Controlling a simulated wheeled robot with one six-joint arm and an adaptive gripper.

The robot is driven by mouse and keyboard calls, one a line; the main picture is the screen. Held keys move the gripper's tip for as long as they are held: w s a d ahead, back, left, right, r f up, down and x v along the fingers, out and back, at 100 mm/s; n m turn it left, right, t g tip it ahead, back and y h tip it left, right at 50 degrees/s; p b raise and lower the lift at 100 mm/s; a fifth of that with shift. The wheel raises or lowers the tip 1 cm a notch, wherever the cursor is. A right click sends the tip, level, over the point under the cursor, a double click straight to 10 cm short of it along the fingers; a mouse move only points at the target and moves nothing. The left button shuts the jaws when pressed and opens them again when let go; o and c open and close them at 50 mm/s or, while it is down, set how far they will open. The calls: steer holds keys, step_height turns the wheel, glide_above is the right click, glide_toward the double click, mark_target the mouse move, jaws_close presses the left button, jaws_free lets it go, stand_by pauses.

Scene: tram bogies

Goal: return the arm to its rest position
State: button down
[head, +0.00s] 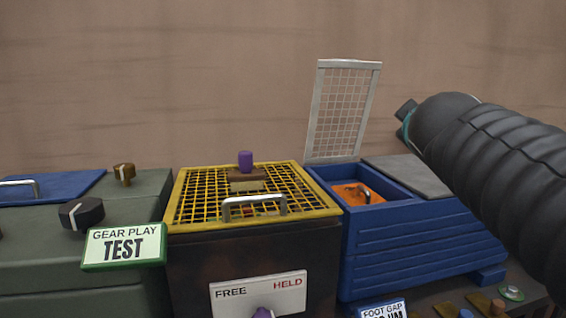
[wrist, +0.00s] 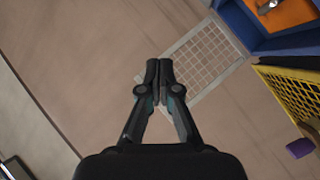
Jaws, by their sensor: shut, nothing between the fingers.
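My arm reaches in from the right edge of the head view, a thick black ribbed sleeve over its length. Its end is up near the wall, above and to the right of the blue box (head: 420,255); the fingers do not show clearly there. In the wrist view my gripper (wrist: 159,65) is shut, its two black fingertips together with nothing between them. Beyond the fingertips is the raised grey mesh lid (head: 340,110), which also shows in the wrist view (wrist: 205,60).
The blue box is open with an orange piece (head: 357,193) inside. Left of it stands a dark box with a yellow grid (head: 190,205), bearing a brush and a purple knob (head: 245,161). A green cabinet (head: 40,245) with knobs is further left. The wall (head: 180,70) is bare.

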steer(key=s+a+f+m+g+y, duration=0.1)
steer(key=s+a+f+m+g, duration=0.1)
steer(key=s+f, duration=0.5)
steer(key=s+a+f+m+g+y, duration=0.2)
steer(key=s+f, duration=0.5)
steer(key=f, duration=0.8)
steer(key=s+a+f+m+g+y, duration=0.2)
steer(key=s+f+g, duration=0.3)
steer(key=f, duration=0.7)
steer(key=s+a, duration=0.1)
steer(key=s, duration=0.1)
steer(key=shift+s+a+g, duration=0.3)
steer(key=shift+a+g, duration=0.05)
steer(key=shift+g, duration=0.05)
